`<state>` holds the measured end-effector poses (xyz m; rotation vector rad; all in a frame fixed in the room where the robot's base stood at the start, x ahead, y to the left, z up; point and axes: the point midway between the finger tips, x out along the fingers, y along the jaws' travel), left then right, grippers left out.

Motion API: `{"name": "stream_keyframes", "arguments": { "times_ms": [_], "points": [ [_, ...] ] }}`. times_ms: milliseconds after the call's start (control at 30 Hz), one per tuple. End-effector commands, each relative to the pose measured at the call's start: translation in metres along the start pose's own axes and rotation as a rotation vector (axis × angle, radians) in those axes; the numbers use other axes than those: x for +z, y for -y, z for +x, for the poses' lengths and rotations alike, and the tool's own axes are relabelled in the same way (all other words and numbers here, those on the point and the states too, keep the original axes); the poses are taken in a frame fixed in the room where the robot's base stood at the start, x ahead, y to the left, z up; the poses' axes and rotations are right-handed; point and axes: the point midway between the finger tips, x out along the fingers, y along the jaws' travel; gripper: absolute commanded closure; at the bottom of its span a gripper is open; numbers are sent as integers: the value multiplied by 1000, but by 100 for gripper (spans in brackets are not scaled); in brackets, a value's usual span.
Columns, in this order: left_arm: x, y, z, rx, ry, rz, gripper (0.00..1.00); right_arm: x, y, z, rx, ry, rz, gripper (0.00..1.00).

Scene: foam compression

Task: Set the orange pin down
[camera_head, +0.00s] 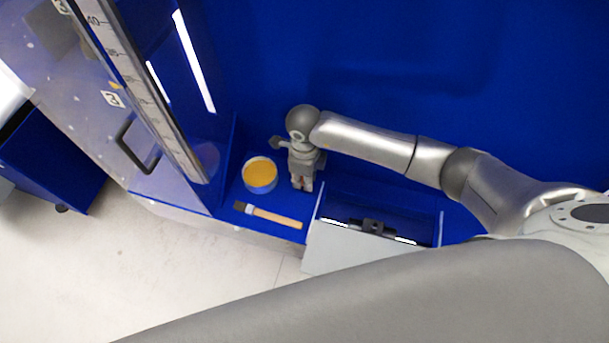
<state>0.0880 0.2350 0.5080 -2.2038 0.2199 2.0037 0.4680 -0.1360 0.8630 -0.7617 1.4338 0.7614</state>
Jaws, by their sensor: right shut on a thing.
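My right gripper (302,184) reaches in from the right and points down at the blue work surface (281,228). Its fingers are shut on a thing. A tiny orange-red bit of the orange pin (301,180) shows between the fingers; the rest of the pin is hidden. I cannot tell whether the pin touches the surface. My left gripper is not in view.
A round container (260,173) with yellow-orange contents stands left of the gripper. A brush (268,215) with a wooden handle lies in front. A clear panel with a ruler (150,95) rises at left. An open-topped box (350,249) stands at right.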

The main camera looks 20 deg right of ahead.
Motion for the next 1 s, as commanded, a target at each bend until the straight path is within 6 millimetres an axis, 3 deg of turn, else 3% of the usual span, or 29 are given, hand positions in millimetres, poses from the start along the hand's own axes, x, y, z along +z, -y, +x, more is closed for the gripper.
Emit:
{"name": "stream_keyframes", "arguments": {
  "times_ms": [67, 100, 233, 667, 767, 1000],
  "points": [
    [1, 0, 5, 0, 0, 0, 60, 0, 0, 4, 0, 0, 0, 100],
    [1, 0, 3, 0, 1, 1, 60, 0, 0, 2, 0, 0, 0, 76],
    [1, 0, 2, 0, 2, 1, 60, 0, 0, 2, 0, 0, 0, 60],
    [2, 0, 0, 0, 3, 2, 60, 0, 0, -4, -1, 2, 0, 60],
    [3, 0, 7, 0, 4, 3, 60, 1, 1, -18, -3, 5, -2, 60],
    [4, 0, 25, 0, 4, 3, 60, 0, 1, -70, -5, 3, -2, 60]
  ]
}}
